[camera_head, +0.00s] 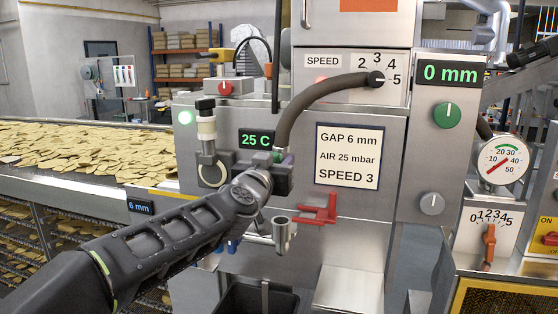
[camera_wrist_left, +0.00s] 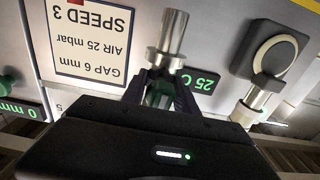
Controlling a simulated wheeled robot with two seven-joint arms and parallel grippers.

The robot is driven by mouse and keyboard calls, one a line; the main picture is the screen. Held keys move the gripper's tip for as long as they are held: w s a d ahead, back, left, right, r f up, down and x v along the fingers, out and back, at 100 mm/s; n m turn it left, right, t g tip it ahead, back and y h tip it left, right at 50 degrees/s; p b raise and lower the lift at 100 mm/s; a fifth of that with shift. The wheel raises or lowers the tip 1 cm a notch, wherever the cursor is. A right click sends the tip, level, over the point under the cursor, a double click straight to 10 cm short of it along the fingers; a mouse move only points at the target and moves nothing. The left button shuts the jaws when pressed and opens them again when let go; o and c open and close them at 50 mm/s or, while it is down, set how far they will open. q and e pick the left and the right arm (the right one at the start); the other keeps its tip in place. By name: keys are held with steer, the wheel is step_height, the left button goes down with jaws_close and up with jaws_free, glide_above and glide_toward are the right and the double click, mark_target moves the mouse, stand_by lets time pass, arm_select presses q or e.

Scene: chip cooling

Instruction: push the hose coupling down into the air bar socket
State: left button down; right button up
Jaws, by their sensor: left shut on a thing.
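My left gripper (camera_head: 280,172) is shut on the hose coupling, in front of the grey machine panel. In the left wrist view, which is upside down, the coupling (camera_wrist_left: 174,34) is a bright metal tube with a collar, standing out past my left gripper (camera_wrist_left: 160,84). The dark hose (camera_head: 313,104) arcs from the speed panel down to my gripper. In the head view the gripper and wrist mostly hide the coupling. The air bar socket (camera_head: 284,238) is a metal cup below my gripper; the coupling appears apart from it. My right gripper is not in view.
A red bracket (camera_head: 319,211) projects just right of the socket. A settings sign (camera_head: 349,155) is on the panel. A cylinder with a black cap (camera_head: 206,125) stands left of my gripper. A conveyor (camera_head: 70,155) full of chips runs at left.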

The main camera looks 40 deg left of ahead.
arm_select(q)
steer(key=shift+a, duration=0.1)
steer(key=shift+f+b, duration=0.6)
step_height(320, 180, down, 5)
steer(key=b, duration=0.4)
steer(key=shift+r, duration=0.2)
stand_by(1.3)
steer(key=shift+f+b, duration=2.4)
steer(key=shift+f, duration=0.4)
steer(key=c, duration=0.9)
jaws_free()
steer(key=shift+o, duration=0.2)
steer(key=shift+f, duration=0.1)
